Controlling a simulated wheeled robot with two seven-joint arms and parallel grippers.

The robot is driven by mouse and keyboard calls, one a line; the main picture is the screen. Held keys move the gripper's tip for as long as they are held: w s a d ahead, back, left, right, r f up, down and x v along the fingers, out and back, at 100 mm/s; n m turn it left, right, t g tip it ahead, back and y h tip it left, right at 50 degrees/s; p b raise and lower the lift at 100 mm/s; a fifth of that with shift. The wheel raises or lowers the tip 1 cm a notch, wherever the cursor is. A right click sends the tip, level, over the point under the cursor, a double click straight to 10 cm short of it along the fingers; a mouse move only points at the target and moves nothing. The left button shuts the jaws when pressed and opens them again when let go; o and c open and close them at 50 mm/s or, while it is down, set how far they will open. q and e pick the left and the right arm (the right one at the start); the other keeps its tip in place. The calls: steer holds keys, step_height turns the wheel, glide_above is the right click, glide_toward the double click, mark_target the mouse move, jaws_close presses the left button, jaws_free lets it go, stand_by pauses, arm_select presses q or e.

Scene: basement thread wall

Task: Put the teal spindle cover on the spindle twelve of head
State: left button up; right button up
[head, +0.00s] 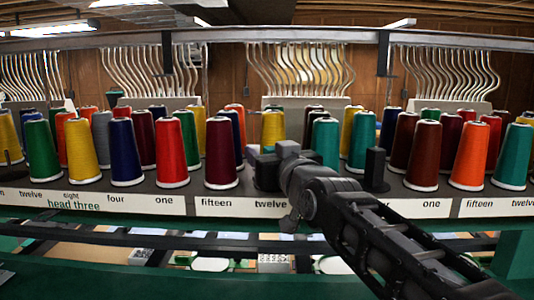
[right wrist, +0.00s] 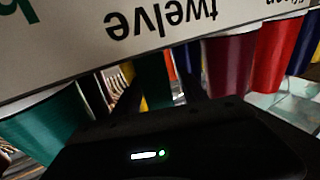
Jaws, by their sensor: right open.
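My right gripper (head: 268,172) is open at the front row of the rack, just above the "twelve" label (head: 270,203). The "twelve" label also shows upside down in the right wrist view (right wrist: 160,22). The spindle above that label is hidden or cannot be told apart from my dark gripper. A teal spindle cover (head: 325,138) stands just right of the gripper, its lower part hidden by my right arm. A teal cover shows at left in the right wrist view (right wrist: 45,125). I see no cover held in the gripper. My left gripper is not in view.
A maroon cover (head: 221,155) stands close left of the gripper, above "fifteen". A bare black spindle (head: 375,170) stands right of my arm. Another teal cover (head: 514,157) is at far right. Rows of coloured covers crowd the rack. A green rail (head: 150,285) runs in front.

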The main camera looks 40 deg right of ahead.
steer(key=b+v, duration=0.2)
steer(key=v, duration=0.5)
steer(key=shift+s+f+b, duration=0.1)
steer(key=shift+b, duration=0.3)
steer(key=shift+s+a, duration=0.1)
steer(key=shift+s, duration=0.2)
